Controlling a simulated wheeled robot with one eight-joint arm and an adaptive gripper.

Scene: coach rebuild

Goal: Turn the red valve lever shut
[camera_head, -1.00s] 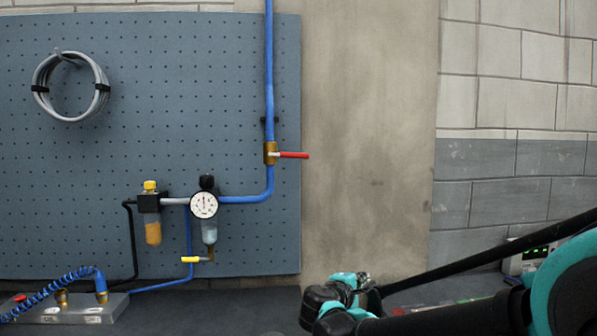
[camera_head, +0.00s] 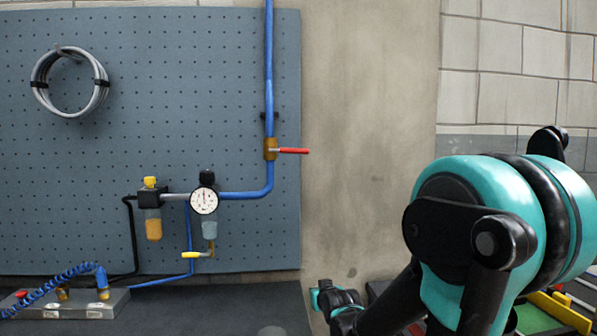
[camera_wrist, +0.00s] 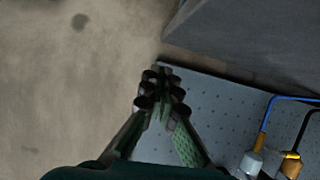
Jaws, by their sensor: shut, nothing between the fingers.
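The red valve lever (camera_head: 292,151) sticks out sideways to the right from a brass valve body (camera_head: 270,149). The valve sits on a vertical blue pipe (camera_head: 269,60) near the pegboard's right edge, so the lever lies across the pipe. My gripper (camera_wrist: 160,84) shows in the wrist view with its fingers together and nothing between them. In the head view my wrist is low, below and right of the lever and well apart from it; its fingertips are not clear there. The lever does not show in the wrist view.
A pressure gauge (camera_head: 204,200) and a yellow-topped filter unit (camera_head: 151,213) hang lower left of the valve. A grey hose coil (camera_head: 70,82) hangs on the pegboard (camera_head: 120,110). Bare concrete (camera_head: 370,150) is clear right of the lever. My arm covers the lower right.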

